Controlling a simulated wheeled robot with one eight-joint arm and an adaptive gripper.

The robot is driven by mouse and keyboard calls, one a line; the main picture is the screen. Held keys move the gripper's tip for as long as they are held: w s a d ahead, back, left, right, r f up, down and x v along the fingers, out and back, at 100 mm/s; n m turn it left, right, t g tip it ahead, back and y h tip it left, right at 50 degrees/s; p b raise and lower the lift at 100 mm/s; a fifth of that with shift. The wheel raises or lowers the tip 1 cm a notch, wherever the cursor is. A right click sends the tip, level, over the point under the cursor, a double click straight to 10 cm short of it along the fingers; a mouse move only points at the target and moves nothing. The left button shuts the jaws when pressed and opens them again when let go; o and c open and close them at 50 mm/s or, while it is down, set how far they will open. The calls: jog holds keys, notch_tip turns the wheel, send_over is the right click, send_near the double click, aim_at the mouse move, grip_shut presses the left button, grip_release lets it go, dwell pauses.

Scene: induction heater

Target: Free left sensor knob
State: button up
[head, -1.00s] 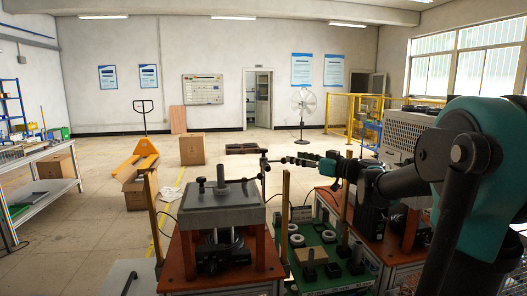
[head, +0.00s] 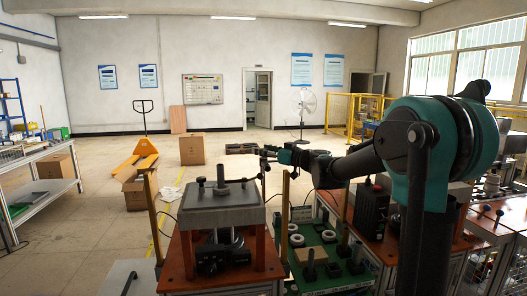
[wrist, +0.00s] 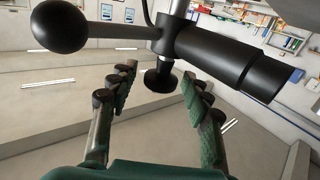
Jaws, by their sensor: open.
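In the wrist view a black sensor clamp (wrist: 225,60) crosses the upper right. A small flared black knob (wrist: 160,80) hangs from it between my fingertips, with a gap to each side. A larger black ball (wrist: 58,27) on a rod lies at upper left, outside the fingers. I cannot tell which is the left sensor knob. My gripper (wrist: 158,77) is open and holds nothing. In the head view my gripper (head: 270,152) is small and dark, at the top of the thin post and rod (head: 263,172) by the left heater (head: 220,205); contact cannot be made out there.
A brass-coloured post (head: 284,208) stands right of the left heater, another post (head: 154,210) left of it. A green tray (head: 325,270) with rings and blocks lies between the stations. A black box (head: 371,213) stands on the right station. Open floor lies to the left.

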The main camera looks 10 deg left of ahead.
jog(key=shift+w+a, duration=0.1)
jog(key=shift+a, duration=0.05)
grip_shut()
dwell(0.4)
jog(key=shift+n+g+y, duration=0.3)
jog(key=shift+g, duration=0.1)
jog(key=shift+w+n+g+y, duration=0.1)
jog(key=shift+n+g+y, duration=0.6)
jog(key=shift+g, duration=0.4)
jog(key=shift+n+g+y, duration=0.8)
jog(key=shift+n+g, duration=1.3)
jog(key=shift+g, duration=0.9)
